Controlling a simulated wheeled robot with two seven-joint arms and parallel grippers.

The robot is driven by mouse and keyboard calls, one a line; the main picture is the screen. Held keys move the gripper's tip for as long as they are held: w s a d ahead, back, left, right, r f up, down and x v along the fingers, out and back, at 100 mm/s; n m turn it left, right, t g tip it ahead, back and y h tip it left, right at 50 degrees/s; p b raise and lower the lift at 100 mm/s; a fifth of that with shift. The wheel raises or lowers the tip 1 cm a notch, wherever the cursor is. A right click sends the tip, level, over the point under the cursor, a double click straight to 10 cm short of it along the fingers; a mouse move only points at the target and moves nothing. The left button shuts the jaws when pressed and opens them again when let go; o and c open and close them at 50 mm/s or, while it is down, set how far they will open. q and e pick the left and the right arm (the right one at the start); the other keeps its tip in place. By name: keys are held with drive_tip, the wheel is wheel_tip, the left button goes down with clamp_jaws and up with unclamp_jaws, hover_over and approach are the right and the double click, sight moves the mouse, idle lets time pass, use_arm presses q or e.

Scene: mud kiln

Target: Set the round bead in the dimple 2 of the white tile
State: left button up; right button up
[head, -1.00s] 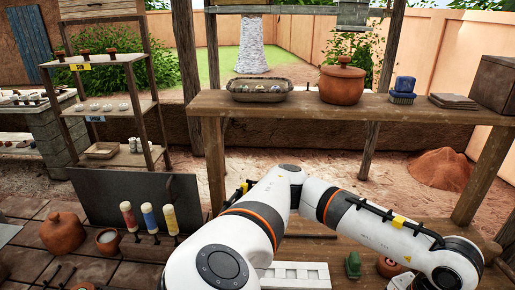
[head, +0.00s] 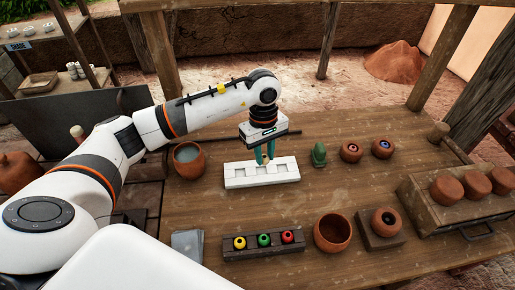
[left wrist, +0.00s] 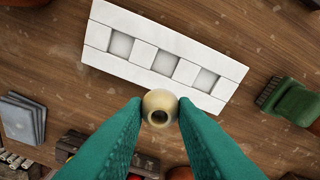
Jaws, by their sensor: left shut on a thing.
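The white tile (head: 234,181) lies on the wooden table, with three square dimples in a row; it also fills the upper part of the left wrist view (left wrist: 99,33). The dimples look empty in that view; I see no numbers on them. My left gripper (head: 265,161), with teal fingers, points down over the tile. In the left wrist view the left gripper (left wrist: 160,110) is shut on the round bead (left wrist: 160,103), cream-coloured with a dark hole. The bead appears at the tile's near long edge, below the middle dimple. Its height above the tile is unclear. My right gripper is out of view.
A dark rack (head: 228,253) holds yellow, green and red beads in front of the tile. A clay bowl (head: 332,233) stands to its right. A green brush-like object (head: 319,155) stands right of the tile, a clay cup (head: 188,159) left. Bare table lies between tile and rack.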

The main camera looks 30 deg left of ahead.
use_arm(q)
drive_tip(key=shift+w+a+f+n, duration=0.3)
drive_tip(key=shift+a+f+n, duration=0.1)
drive_tip(key=shift+f+n, duration=0.15)
drive_tip(key=shift+w+a+f+n, duration=0.3)
drive_tip(key=shift+a+f+n, duration=0.1)
drive_tip(key=shift+n, duration=0.25)
drive_tip(key=shift+w+f+n, duration=0.1)
drive_tip(key=shift+w+n, duration=0.05)
drive_tip(key=shift+n, duration=0.15)
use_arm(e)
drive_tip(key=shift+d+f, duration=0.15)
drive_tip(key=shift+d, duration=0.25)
